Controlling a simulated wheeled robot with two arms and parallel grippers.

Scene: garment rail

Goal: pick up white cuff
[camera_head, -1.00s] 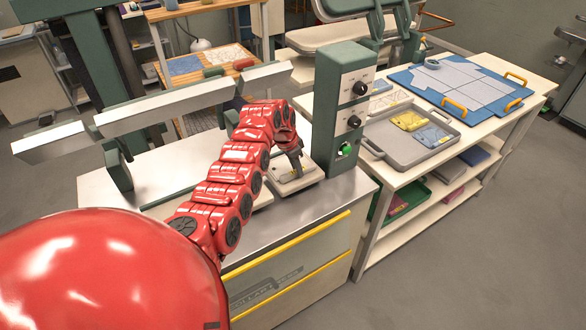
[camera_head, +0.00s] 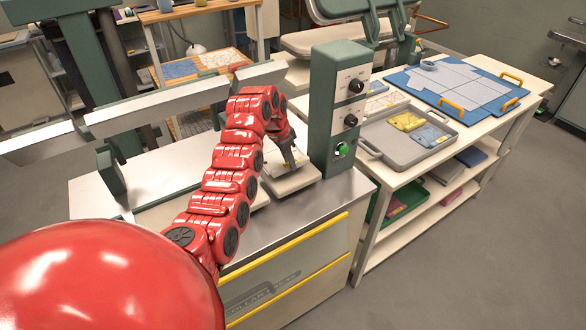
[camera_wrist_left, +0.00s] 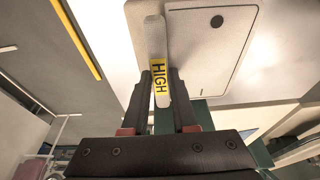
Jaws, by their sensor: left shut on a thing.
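My left gripper (camera_head: 291,160) is over the pale lower pad (camera_head: 298,181) of the green press, beside its control box. In the left wrist view the gripper (camera_wrist_left: 160,75) is shut on a narrow whitish piece, the white cuff (camera_wrist_left: 155,40), which carries a yellow label reading HIGH. The pale pad (camera_wrist_left: 215,50) lies behind it in that view. I cannot tell whether the cuff still touches the pad. In the head view the gripper and arm hide most of the cuff. My right gripper is in neither view.
The control box (camera_head: 335,100) with knobs and a green button stands close right of the gripper. Long pale bars (camera_head: 160,105) hang over the bench's left side. A grey tray (camera_head: 397,156) with yellow and blue pieces is on the right table, near a blue board (camera_head: 420,62).

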